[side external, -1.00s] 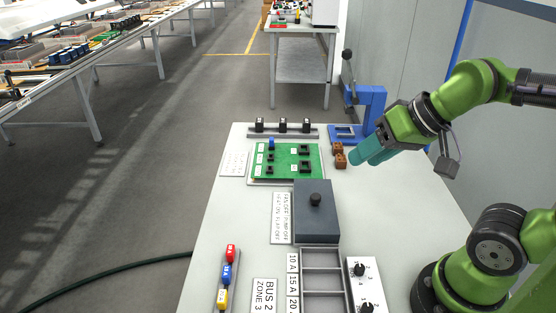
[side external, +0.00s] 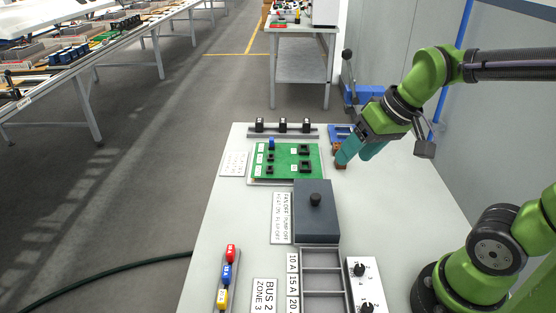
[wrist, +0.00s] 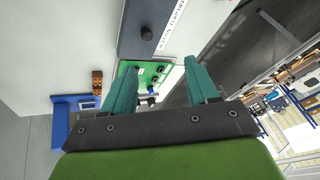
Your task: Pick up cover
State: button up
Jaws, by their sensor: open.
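The cover (side external: 316,226) is a dark grey rectangular slab with a round black knob on top, lying on the middle of the bench. It also shows at the top of the wrist view (wrist: 138,44), cut off by the picture edge. My gripper (side external: 354,157) has teal fingers and is above the far right part of the bench, beyond the cover and apart from it. In the wrist view the two fingers (wrist: 163,70) stand wide apart with nothing between them held.
A green board (side external: 287,161) with black sockets lies left of my gripper. Brown blocks (side external: 340,164) are close by my fingertips, partly hidden. A blue press (side external: 350,92) stands behind. An empty divided tray (side external: 321,281) and a white knob box (side external: 366,286) are nearer.

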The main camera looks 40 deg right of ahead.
jog(key=w+d+f+n+g, duration=0.1)
jog(key=w+d+n+g, duration=0.15)
jog(key=w+n, duration=0.2)
jog(key=n, duration=0.3)
send_near(316, 196)
jog(key=shift+t, duration=0.25)
jog(key=x, duration=0.8)
jog(key=shift+s+f, duration=0.1)
jog(key=shift+f, duration=0.3)
jog(key=c, duration=1)
notch_tip(316, 196, up, 10)
jog(key=shift+r, duration=0.1)
jog(key=shift+r, duration=2.05)
